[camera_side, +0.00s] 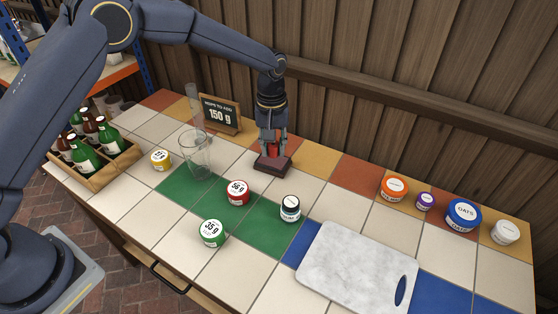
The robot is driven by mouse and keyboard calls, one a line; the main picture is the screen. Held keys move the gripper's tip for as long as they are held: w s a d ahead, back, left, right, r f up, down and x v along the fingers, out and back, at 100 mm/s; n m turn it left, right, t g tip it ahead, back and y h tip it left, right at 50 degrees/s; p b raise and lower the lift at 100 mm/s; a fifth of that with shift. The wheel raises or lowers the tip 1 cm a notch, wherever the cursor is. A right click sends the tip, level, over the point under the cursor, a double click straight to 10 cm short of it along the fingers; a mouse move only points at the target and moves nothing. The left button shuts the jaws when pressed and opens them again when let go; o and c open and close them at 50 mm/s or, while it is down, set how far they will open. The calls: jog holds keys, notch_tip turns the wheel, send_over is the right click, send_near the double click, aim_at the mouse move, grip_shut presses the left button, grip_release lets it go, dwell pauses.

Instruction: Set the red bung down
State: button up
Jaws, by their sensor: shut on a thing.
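The red bung (272,149) is between the fingers of my gripper (272,146), which points straight down. It is over a dark reddish-brown block (272,165) on the tiled table. The fingers hide part of the bung, and I cannot tell whether its underside touches the block.
A glass jar (196,155) and a sign reading 150 g (220,113) stand left of the gripper. Several labelled tubs, including a red-lidded one (237,192), stand in front. A marble board (358,267) lies front right. A bottle crate (95,175) is far left.

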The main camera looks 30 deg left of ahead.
jog(key=w+a+f+n, duration=0.1)
jog(key=w+a+n, duration=0.1)
jog(key=w+a, duration=0.55)
jog(key=n, duration=0.3)
send_over(223, 150)
notch_tip(223, 150, down, 12)
jog(key=shift+s+r, duration=0.1)
jog(key=shift+r, duration=0.15)
jog(key=shift+f, duration=2.05)
jog(key=o, duration=0.9)
jog(key=shift+f, duration=0.1)
